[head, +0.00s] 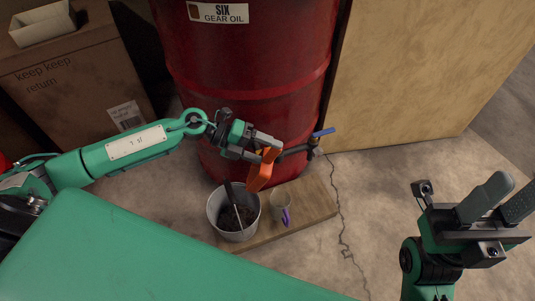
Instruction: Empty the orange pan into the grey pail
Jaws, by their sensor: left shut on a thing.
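My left gripper (266,147) is shut on the orange pan (262,171), in front of the red drum. The pan is steeply tilted, with its lower end near the right rim of the grey pail. The grey pail (214,213) stands upright on a wooden board, with dark material inside and a dark stick leaning in it. Whether anything is still in the pan is hidden. My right gripper (506,198) is at the far right, away from the pail, with its fingers apart and nothing between them.
The red drum (245,70) has a tap with a blue lever (323,132). Cardboard boxes (75,75) stand at left. Cracked floor is clear at right.

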